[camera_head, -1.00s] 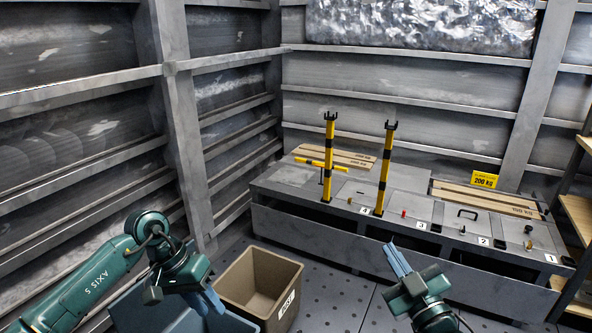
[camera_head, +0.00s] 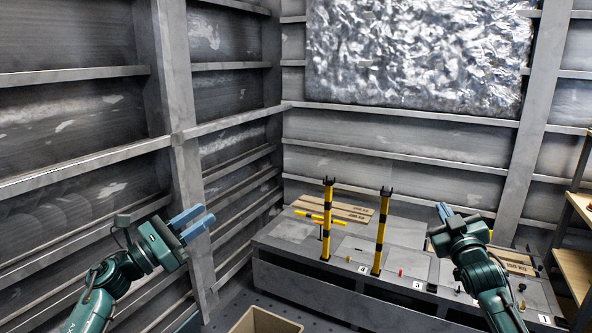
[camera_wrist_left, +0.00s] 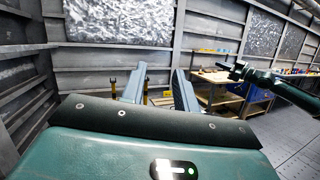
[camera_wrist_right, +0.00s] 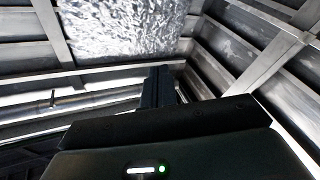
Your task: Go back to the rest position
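My left gripper (camera_head: 194,221) is raised in front of the left wall, its two blue-grey fingers spread with nothing between them. In the left wrist view its fingers (camera_wrist_left: 160,88) stand clearly apart. My right gripper (camera_head: 443,210) is raised in front of the right part of the grey bench, pointing up and away. In the right wrist view its fingers (camera_wrist_right: 160,86) lie together, with no object visible in them.
Two yellow-black posts (camera_head: 326,220) (camera_head: 382,232) stand upright on the grey bench (camera_head: 330,288). A brown bin (camera_head: 262,322) shows at the bottom edge. Wooden shelves (camera_head: 573,268) are at right. Ribbed walls enclose the corner; silver foil sheeting (camera_head: 415,55) hangs at the back.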

